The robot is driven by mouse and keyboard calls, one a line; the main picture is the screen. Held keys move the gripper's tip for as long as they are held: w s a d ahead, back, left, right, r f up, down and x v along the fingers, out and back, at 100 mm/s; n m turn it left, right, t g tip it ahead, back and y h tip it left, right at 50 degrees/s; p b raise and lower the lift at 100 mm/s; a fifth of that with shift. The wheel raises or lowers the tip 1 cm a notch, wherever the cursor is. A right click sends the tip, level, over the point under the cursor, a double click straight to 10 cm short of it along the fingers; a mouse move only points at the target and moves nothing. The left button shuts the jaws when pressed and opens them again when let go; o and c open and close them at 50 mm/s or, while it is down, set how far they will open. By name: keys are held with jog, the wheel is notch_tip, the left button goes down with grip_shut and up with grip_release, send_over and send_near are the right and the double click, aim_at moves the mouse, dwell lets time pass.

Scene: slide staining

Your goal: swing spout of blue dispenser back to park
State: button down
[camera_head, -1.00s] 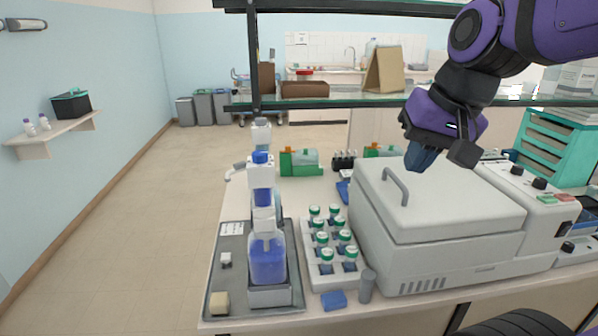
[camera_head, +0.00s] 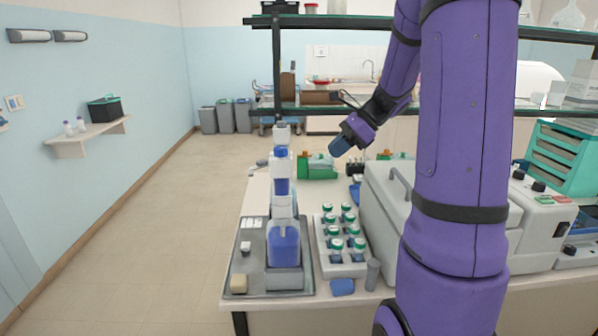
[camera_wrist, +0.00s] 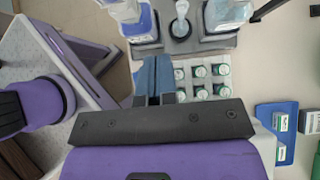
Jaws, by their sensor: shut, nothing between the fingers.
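The blue dispenser, a clear bottle of blue liquid (camera_head: 284,243), stands upright in a holder on the grey tray (camera_head: 253,280) at the left of the bench. More dispenser parts with blue liquid and a blue cap (camera_head: 281,154) line up behind it and overlap. A pale spout (camera_head: 258,163) points left behind the column; I cannot tell which dispenser it belongs to. My gripper (camera_head: 339,147) is shut and empty, right of the dispensers and apart from them. In the wrist view its blue fingers (camera_wrist: 152,78) lie together, below a blue-liquid bottle (camera_wrist: 140,22).
A white rack (camera_head: 325,268) of green-capped vials stands right of the tray. A grey lidded machine (camera_head: 375,205) is partly behind my arm. Green holders (camera_head: 318,172) stand farther back. A glass shelf (camera_head: 440,110) crosses above the bench. The floor at left is clear.

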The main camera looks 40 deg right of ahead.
jog(key=w+a+r+x, duration=0.1)
jog(key=x, duration=1.1)
jog(key=shift+w+a+r, duration=0.2)
jog(key=shift+w+a, duration=0.05)
jog(key=shift+a, duration=0.1)
jog(key=shift+w, duration=0.1)
jog(key=w+a+n+g, duration=0.1)
jog(key=n, duration=0.1)
jog(key=w+a+n+g+y, duration=0.1)
jog(key=n+g, duration=0.1)
jog(key=n, duration=0.1)
jog(key=shift+w+a+g, duration=0.15)
jog(key=shift+w+g, duration=0.05)
jog(key=shift+g, duration=0.1)
jog(key=a+n+g+h, duration=0.3)
jog(key=a+n+g, duration=0.5)
jog(key=n, duration=0.5)
jog(key=shift+a+g, duration=0.25)
jog(key=shift+g, duration=0.25)
